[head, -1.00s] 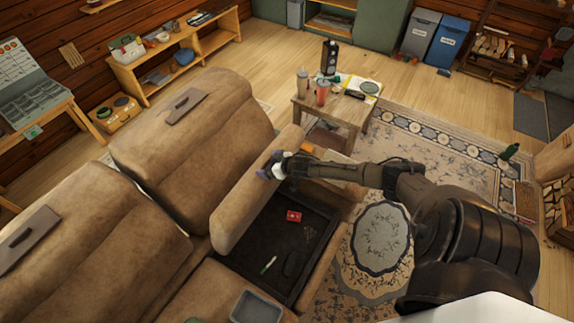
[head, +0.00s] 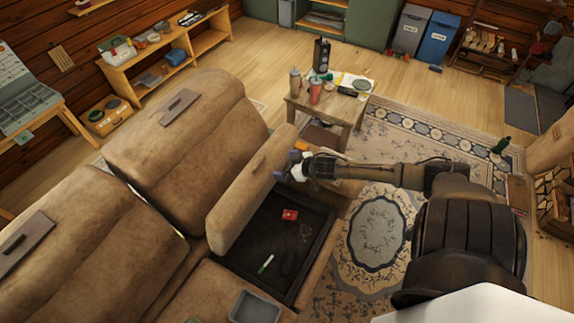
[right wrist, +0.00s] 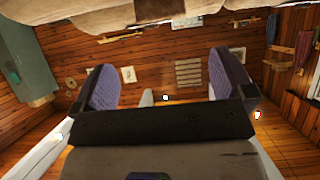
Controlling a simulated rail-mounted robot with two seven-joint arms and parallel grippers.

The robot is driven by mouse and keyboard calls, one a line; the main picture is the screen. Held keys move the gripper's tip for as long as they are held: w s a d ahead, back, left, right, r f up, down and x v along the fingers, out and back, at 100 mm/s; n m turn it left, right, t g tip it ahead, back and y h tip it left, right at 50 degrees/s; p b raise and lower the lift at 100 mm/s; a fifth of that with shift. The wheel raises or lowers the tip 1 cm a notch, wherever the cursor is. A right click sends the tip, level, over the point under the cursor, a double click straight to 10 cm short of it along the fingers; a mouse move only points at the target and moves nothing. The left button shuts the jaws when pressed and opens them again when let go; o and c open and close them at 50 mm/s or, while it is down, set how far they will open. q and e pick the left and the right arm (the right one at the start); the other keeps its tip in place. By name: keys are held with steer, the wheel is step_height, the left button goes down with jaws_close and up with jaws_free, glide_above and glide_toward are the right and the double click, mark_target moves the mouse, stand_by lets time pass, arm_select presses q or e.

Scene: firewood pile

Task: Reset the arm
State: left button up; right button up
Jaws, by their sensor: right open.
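My right arm reaches in from the right in the head view. My right gripper (head: 288,168) is beside the raised seat lid (head: 252,190) of the brown sofa, above the edge of the open storage box (head: 262,238). In the right wrist view its two purple-padded fingers (right wrist: 160,85) are spread apart, with nothing between them. Whether the fingers touch the lid cannot be told. My left gripper is not in view.
A grey tray (head: 254,306) sits on the sofa front. A wooden side table (head: 330,108) with bottles stands behind the arm. A patterned rug (head: 375,235) lies to the right.

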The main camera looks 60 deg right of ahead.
stand_by(0.8)
steer(key=s+d+f+n+g+h, duration=0.2)
steer(key=s+d+f+g+h, duration=0.1)
steer(key=s+a+r+n+g+h, duration=0.1)
steer(key=s+a+r+n+g, duration=0.1)
steer(key=s+a+n+g, duration=0.3)
steer(key=s+a+r+m+y+p, duration=0.1)
steer(key=s+a+r, duration=0.1)
steer(key=a, duration=0.8)
steer(key=s+a+r+m+y+p, duration=0.1)
steer(key=s+a, duration=0.4)
steer(key=a, duration=0.5)
steer(key=s+a+r+m+y+p, duration=0.2)
steer(key=s+a+r+y, duration=0.1)
steer(key=a, duration=0.7)
steer(key=shift+v, duration=0.8)
